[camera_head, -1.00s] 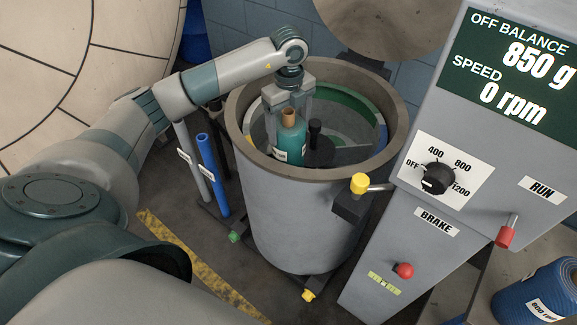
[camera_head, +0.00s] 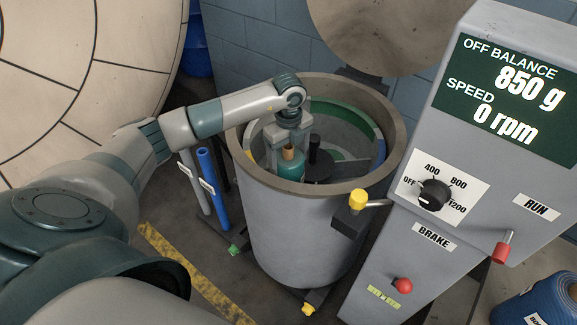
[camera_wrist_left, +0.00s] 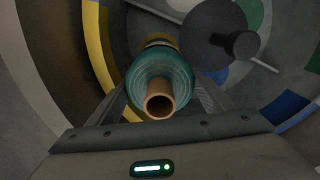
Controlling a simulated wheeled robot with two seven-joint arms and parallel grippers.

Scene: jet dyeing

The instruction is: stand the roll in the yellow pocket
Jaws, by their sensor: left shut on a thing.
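A teal roll (camera_head: 288,165) with a brown core stands upright in my left gripper (camera_head: 288,150), inside the open drum (camera_head: 300,225). In the left wrist view the gripper's fingers (camera_wrist_left: 160,105) are shut on the roll (camera_wrist_left: 160,75), seen from above with its core end toward the camera. A yellow band (camera_wrist_left: 100,50) curves along the drum wall to the left of the roll in that view. The roll's lower end is hidden, so I cannot tell whether it touches the drum floor. My right gripper does not show.
A dark hub post (camera_head: 315,148) rises in the drum just right of the roll. The drum's rim (camera_head: 392,150) surrounds the arm's end. The control cabinet (camera_head: 440,260) stands at right. A blue roll (camera_head: 545,300) lies at lower right.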

